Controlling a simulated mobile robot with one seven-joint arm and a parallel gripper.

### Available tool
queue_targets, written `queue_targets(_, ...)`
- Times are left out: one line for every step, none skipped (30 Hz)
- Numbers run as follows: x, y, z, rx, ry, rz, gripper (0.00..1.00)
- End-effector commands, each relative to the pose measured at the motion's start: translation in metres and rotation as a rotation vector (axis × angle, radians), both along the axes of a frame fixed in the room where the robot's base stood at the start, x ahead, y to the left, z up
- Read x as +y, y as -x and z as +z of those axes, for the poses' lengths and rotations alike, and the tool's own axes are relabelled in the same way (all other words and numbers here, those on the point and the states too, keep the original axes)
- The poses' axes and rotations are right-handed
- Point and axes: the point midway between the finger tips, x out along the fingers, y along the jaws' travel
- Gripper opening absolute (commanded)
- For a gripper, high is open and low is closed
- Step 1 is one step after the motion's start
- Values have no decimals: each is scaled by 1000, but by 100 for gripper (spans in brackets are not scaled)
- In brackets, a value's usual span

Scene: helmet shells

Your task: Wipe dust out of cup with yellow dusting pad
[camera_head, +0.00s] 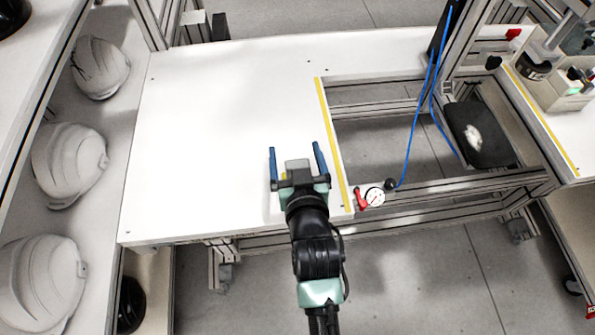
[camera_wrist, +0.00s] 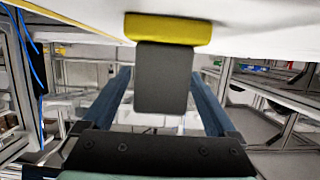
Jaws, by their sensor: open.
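The yellow dusting pad (camera_wrist: 168,29) with its dark grey block handle (camera_wrist: 165,78) is at the table's front edge. In the head view the grey handle (camera_head: 297,166) shows between my fingers, with only a sliver of yellow visible. My gripper (camera_head: 295,149) is open, its blue fingers on either side of the handle; in the wrist view the gripper (camera_wrist: 160,80) shows gaps on both sides. No plainly cup-shaped thing shows. A black, rounded-corner piece (camera_head: 496,156) with a whitish patch sits in the metal frame at right; I cannot tell whether it is the cup.
The white tabletop (camera_head: 215,110) is mostly bare, with a yellow strip (camera_head: 331,140) along its right edge. A gauge (camera_head: 375,197) with a red lever, blue hoses (camera_head: 416,120) and metal rails stand to the right. White helmet shells (camera_head: 70,163) line the left shelf.

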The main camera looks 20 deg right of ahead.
Motion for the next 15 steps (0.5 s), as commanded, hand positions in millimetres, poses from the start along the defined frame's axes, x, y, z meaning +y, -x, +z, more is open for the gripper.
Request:
queue_targets(0, 0, 0, 0, 0, 0, 92)
queue_targets(0, 0, 0, 0, 0, 0, 92)
queue_targets(0, 0, 0, 0, 0, 0, 85)
queue_targets(0, 0, 0, 0, 0, 0, 80)
queue_targets(0, 0, 0, 0, 0, 0, 74)
queue_targets(0, 0, 0, 0, 0, 0, 67)
queue_targets(0, 0, 0, 0, 0, 0, 62)
queue_targets(0, 0, 0, 0, 0, 0, 56)
queue_targets(0, 0, 0, 0, 0, 0, 49)
queue_targets(0, 0, 0, 0, 0, 0, 44)
queue_targets(0, 0, 0, 0, 0, 0, 38)
queue_targets(0, 0, 0, 0, 0, 0, 31)
queue_targets(0, 0, 0, 0, 0, 0, 26)
queue_targets(0, 0, 0, 0, 0, 0, 20)
queue_targets(0, 0, 0, 0, 0, 0, 13)
